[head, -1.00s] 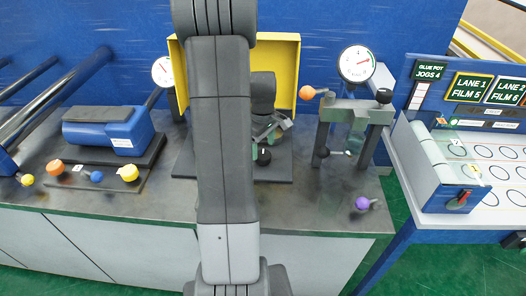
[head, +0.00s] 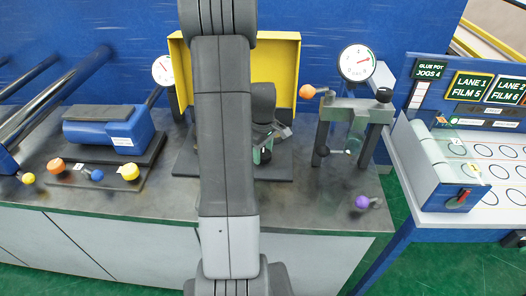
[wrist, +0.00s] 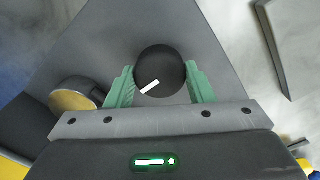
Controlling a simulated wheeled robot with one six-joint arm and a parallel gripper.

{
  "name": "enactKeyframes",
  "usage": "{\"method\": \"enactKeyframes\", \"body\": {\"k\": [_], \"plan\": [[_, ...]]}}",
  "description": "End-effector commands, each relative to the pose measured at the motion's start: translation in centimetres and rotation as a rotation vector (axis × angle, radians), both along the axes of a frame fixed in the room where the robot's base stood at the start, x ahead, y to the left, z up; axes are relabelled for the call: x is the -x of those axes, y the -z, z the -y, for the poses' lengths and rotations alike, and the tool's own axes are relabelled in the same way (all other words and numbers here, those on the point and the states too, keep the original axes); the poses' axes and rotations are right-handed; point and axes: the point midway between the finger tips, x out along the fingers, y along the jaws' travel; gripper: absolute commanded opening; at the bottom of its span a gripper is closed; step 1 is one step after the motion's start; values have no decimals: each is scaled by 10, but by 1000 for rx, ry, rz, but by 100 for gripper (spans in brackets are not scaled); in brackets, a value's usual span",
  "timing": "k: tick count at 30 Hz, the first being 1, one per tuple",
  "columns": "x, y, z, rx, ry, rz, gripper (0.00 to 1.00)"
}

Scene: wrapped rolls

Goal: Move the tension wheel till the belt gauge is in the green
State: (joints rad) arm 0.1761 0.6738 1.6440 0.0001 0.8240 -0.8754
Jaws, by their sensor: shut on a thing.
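The tension wheel, as I take it, is a round black knob (wrist: 160,62) with a white mark in the wrist view. The green fingers of my gripper (wrist: 160,85) are shut on it from both sides. In the head view my gripper (head: 263,146) is low in front of the yellow panel (head: 285,70), partly behind my arm. A white dial gauge (head: 357,62) stands on the grey frame to the right; its needle is too small to read surely. Another dial (head: 161,70) shows at the panel's left edge, partly hidden. I cannot tell which is the belt gauge.
A purple knob (head: 362,202) lies near the bench's front right. A blue machine (head: 108,130) with several coloured knobs stands left. The front bench strip is mostly clear.

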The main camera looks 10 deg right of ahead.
Motion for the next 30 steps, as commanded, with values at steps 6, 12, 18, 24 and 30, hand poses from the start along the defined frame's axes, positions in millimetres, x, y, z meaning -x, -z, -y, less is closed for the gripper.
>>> {"method": "enactKeyframes", "body": {"k": [6, 12, 18, 24, 30], "plan": [[0, 0, 0, 1, 47, 1, 25], [-1, 1, 0, 1, 166, 2, 25], [-1, 1, 0, 0, 342, 1, 25], [-1, 1, 0, 0, 533, 3, 25], [0, 1, 1, 0, 723, 1, 25]]}}
